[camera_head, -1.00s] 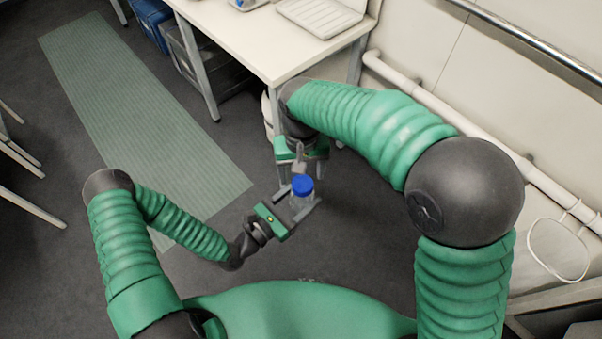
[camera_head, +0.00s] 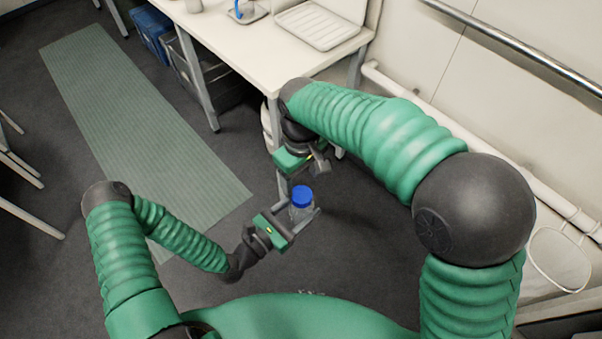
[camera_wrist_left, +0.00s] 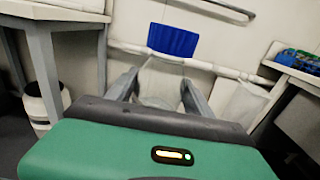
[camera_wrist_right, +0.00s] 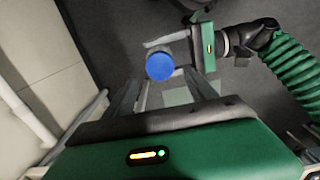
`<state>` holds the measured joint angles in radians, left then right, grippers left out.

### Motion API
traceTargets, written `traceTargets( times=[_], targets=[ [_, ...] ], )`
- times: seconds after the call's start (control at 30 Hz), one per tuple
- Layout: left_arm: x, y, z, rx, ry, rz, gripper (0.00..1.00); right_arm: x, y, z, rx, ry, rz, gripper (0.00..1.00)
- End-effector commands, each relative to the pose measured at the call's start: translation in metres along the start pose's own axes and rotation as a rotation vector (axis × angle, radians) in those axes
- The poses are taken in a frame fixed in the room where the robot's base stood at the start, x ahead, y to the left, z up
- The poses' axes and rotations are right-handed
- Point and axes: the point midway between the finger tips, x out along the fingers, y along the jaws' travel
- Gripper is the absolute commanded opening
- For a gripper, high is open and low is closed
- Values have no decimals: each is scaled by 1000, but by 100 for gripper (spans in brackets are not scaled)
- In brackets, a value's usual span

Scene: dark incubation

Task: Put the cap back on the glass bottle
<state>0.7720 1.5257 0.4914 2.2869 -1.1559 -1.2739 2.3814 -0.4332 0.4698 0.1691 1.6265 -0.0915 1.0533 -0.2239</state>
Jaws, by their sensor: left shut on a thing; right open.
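The clear glass bottle (camera_head: 301,214) is upright between the fingers of my left gripper (camera_head: 300,211), which is shut on it above the floor. The blue cap (camera_head: 302,196) sits on top of the bottle; it also shows in the left wrist view (camera_wrist_left: 173,40), level on the neck. I cannot tell how tightly it is seated. My right gripper (camera_head: 312,168) is open and empty, behind and above the cap and apart from it. In the right wrist view the cap (camera_wrist_right: 160,66) is seen from above, beyond the open fingers.
A white table (camera_head: 240,50) with a rack tray (camera_head: 318,27) stands behind my right gripper. A pipe (camera_head: 480,165) runs along the wall at right. Blue and dark bins (camera_head: 150,35) are under the table. A green mat (camera_head: 140,120) lies on the open floor at left.

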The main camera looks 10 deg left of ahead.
Motion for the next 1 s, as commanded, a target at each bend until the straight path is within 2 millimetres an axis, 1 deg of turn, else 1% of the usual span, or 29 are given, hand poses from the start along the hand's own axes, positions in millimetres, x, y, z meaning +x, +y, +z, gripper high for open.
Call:
traceTargets(
  times=[0.2,0.3,0.4,0.53,0.77,1.0],
  targets=[
    [0,0,1,0,-2,0,0,38,0,1,0,-3,-1,65],
    [0,0,1,0,-2,0,0,53,-1,1,0,-4,-2,65],
    [0,0,1,0,-2,0,0,64,-1,1,1,-3,-1,65],
    [0,0,1,0,-2,0,0,70,0,0,1,0,0,65],
    [0,0,1,0,-2,0,0,70,0,0,1,0,0,65],
    [0,0,1,0,-2,0,0,70,0,0,1,0,0,34]
  ],
)
